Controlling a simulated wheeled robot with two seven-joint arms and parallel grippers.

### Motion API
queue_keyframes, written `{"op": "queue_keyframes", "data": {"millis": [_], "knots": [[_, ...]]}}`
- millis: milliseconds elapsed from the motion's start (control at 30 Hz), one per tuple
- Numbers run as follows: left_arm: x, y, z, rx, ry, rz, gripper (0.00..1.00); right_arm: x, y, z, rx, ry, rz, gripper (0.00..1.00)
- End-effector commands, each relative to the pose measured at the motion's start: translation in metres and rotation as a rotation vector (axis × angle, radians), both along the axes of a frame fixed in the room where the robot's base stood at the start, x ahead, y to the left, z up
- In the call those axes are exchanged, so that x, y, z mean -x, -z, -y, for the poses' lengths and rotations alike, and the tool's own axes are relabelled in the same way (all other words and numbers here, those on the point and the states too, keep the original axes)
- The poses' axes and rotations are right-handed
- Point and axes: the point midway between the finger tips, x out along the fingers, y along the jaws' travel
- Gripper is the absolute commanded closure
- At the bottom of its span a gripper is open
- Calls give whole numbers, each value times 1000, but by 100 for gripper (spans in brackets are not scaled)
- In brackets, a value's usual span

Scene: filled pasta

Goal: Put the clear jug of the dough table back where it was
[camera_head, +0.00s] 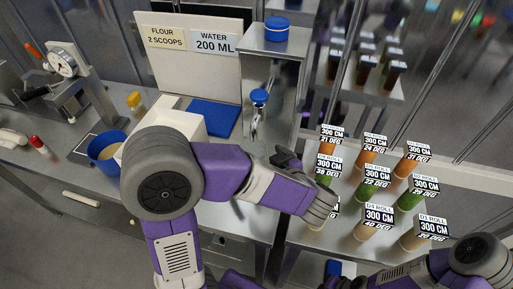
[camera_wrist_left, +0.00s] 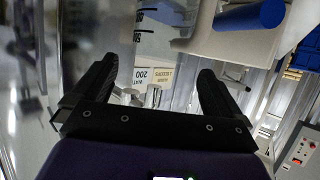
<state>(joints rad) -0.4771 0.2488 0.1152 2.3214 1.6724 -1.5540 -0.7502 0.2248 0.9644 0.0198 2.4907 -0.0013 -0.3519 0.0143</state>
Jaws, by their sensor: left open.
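My left gripper (camera_head: 290,160) is open near the right end of the steel counter (camera_head: 262,222), short of the labelled dough rolls. In the left wrist view its two dark fingers (camera_wrist_left: 157,85) are spread apart, with nothing clearly held between them.
Several labelled rolls (camera_head: 374,180) stand upright on the right table. A steel dispenser (camera_head: 273,75) with a blue-topped tap (camera_head: 259,97) stands at the back, beside the FLOUR and WATER signs (camera_head: 213,42). A blue bowl (camera_head: 104,152) and rolling pin (camera_head: 81,198) are at left.

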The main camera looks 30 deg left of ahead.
Motion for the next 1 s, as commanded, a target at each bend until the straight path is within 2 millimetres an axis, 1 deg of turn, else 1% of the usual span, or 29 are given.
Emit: {"op": "queue_keyframes", "data": {"millis": [33, 100, 200, 300, 467, 1000], "knots": [[5, -7, 10, 0, 5, 0, 0, 0, -5, 0, 0, 0, 0, 100], [11, -11, 19, -1, 5, -1, 0, 0, -8, 0, 0, 0, 0, 100], [18, -16, 30, 0, 3, 0, 0, 0, -11, 0, 0, 0, 0, 100], [22, -18, 36, 0, 0, 0, 0, 0, -13, 0, 0, 0, 0, 100], [24, -19, 39, 0, 0, 0, 0, 0, -13, 0, 0, 0, 0, 100], [24, -19, 39, 0, 0, 0, 0, 0, -13, 0, 0, 0, 0, 100]]}}
